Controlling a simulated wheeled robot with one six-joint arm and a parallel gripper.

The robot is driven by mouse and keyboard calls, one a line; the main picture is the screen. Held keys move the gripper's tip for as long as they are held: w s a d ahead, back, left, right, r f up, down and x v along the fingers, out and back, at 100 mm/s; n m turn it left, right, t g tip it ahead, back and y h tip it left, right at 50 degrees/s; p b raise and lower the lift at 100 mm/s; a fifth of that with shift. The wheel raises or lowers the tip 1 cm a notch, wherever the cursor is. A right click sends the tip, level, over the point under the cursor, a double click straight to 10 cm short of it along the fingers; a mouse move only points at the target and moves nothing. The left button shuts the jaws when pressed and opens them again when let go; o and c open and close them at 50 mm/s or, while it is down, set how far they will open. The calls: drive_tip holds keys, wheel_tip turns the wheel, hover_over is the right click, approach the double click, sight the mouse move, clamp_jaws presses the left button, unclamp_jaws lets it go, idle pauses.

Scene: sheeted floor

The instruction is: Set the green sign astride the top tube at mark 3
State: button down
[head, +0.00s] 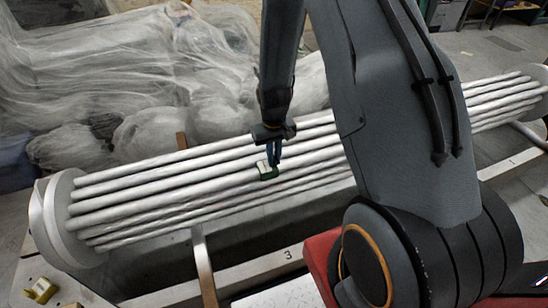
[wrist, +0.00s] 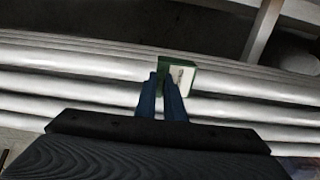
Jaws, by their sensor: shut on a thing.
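The green sign (head: 267,171) has a pale face and sits at the tips of my gripper (head: 274,158), over the bundle of long grey tubes (head: 150,187). In the wrist view my two blue fingers (wrist: 160,88) are shut on the near side of the green sign (wrist: 178,72), which appears in front of the upper tubes (wrist: 80,62). I cannot tell whether the sign touches a tube or straddles it. The mark 3 (head: 287,253) is printed on the pale rail below the tubes, slightly right of the sign. My arm hides the tubes' right middle part.
A round end plate (head: 52,222) closes the tubes at the left. A yellow block (head: 41,289) lies at the lower left. A red thing (head: 322,262) stands near my arm's base. Plastic-sheeted heaps (head: 130,75) lie behind the tubes. Upright posts (head: 204,265) stand along the frame.

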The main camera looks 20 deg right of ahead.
drive_tip(key=c, duration=1.8)
unclamp_jaws()
drive_tip(key=shift+o, duration=0.2)
drive_tip(key=shift+r, duration=4)
drive_tip(key=s+a+r+p, duration=0.2)
drive_tip(key=s+r+p, duration=0.4)
drive_tip(key=s+r, duration=1.3)
wheel_tip(320, 180, up, 3)
drive_tip(key=shift+s+a+r, duration=0.1)
drive_tip(key=shift+s+a, duration=0.25)
drive_tip(key=shift+s, duration=0.05)
